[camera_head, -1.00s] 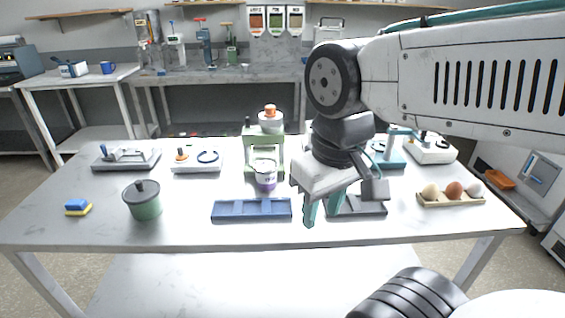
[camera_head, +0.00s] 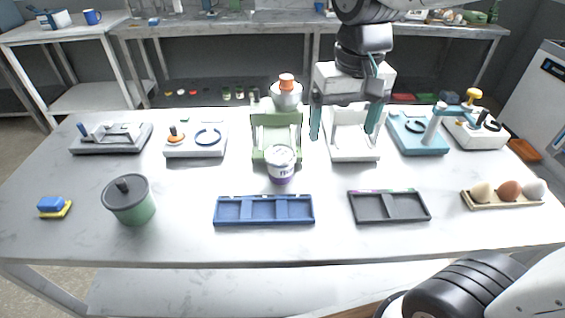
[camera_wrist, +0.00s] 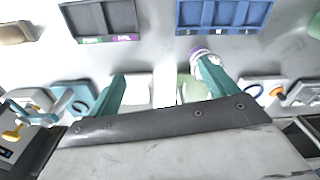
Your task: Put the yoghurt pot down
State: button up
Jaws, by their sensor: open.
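The yoghurt pot (camera_head: 281,165), white with a purple band, stands upright at the front of the green machine (camera_head: 276,130). I cannot tell whether its bottom rests on the machine's base or the table. My gripper (camera_head: 343,134) is open and empty, to the right of the pot and apart from it, in front of the white stand. In the wrist view the fingers (camera_wrist: 163,72) are spread, and the pot (camera_wrist: 199,52) shows partly behind the right finger.
A blue tray (camera_head: 264,222) and a dark tray (camera_head: 390,217) lie at the table's front, both empty. Several devices line the back.

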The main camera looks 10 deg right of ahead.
send_over(280, 153)
jog(key=shift+g, duration=0.3)
notch_tip(280, 153, down, 5)
jog(key=shift+d+r, duration=0.15)
jog(key=shift+r, duration=0.05)
notch_tip(280, 153, down, 8)
jog(key=shift+s+r, duration=0.1)
jog(key=shift+c, duration=0.4)
jog(key=c, duration=1)
jog(key=shift+c, duration=0.2)
jog(key=shift+r, duration=0.1)
